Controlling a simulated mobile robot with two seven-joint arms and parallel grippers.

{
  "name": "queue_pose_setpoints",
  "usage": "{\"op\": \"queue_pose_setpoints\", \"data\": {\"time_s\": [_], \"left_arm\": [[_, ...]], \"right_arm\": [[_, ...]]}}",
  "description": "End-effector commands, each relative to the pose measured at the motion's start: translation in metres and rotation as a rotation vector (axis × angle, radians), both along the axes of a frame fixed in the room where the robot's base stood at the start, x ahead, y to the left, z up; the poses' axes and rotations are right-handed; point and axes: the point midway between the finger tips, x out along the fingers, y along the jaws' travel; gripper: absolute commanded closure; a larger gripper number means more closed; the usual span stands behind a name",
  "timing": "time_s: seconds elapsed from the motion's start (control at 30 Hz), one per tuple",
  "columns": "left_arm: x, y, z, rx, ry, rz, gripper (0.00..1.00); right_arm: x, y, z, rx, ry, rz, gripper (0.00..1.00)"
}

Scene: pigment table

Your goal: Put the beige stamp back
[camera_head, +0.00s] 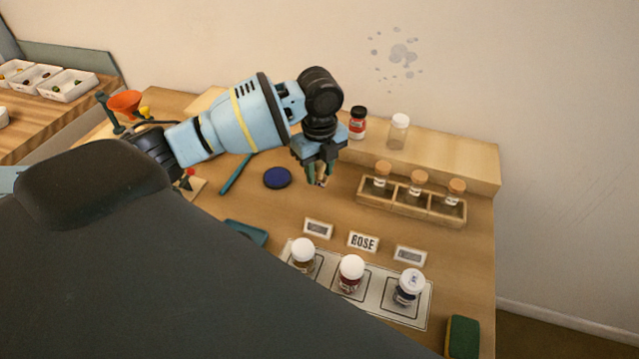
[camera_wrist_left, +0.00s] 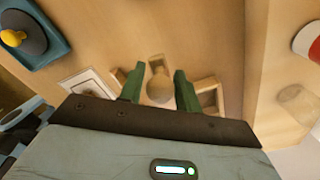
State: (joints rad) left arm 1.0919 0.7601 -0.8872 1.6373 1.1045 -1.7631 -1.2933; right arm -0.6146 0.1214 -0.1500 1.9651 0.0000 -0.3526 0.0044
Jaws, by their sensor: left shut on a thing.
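My left gripper (camera_head: 319,180) hangs over the table in front of the rear ledge, with its fingers pointing down. It is shut on the beige stamp (camera_head: 321,172), which shows as a small pale piece between the fingers. In the left wrist view, the stamp's rounded beige top (camera_wrist_left: 159,88) sits between the two green fingers of the gripper (camera_wrist_left: 158,87). The stamp's lower end is mostly hidden, and I cannot tell whether it touches the table. My right gripper is not in view.
A wooden rack (camera_head: 410,207) with three corked vials stands right of the gripper. A red-labelled jar (camera_head: 357,123) and a clear jar (camera_head: 398,132) stand behind. A round blue pad (camera_head: 277,178) lies left. Label plates and three white-capped jars (camera_head: 351,273) stand nearer.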

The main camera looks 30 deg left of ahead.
Motion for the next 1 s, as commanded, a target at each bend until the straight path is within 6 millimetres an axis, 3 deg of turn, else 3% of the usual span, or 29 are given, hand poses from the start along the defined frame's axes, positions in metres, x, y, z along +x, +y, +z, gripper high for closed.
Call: {"op": "queue_pose_setpoints", "data": {"time_s": [0.3,0.63,0.67,0.73,0.77,1.0], "left_arm": [[-0.001,0.0,-0.044,0.0,0.003,0.001,0.82],[0.0,0.0,-0.048,0.0,0.001,0.0,0.82],[0.0,0.0,-0.049,0.0,0.001,0.0,0.93],[0.0,0.0,-0.05,-0.001,0.001,0.0,0.95],[0.0,0.0,-0.051,-0.001,0.001,0.0,0.74],[0.0,0.0,-0.05,0.0,0.001,0.0,0.44]], "right_arm": [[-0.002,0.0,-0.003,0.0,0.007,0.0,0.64],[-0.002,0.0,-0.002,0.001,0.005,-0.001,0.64],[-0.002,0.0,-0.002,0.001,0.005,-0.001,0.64],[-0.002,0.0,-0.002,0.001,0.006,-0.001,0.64],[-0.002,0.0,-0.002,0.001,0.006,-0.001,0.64],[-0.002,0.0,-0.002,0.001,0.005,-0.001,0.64]]}}
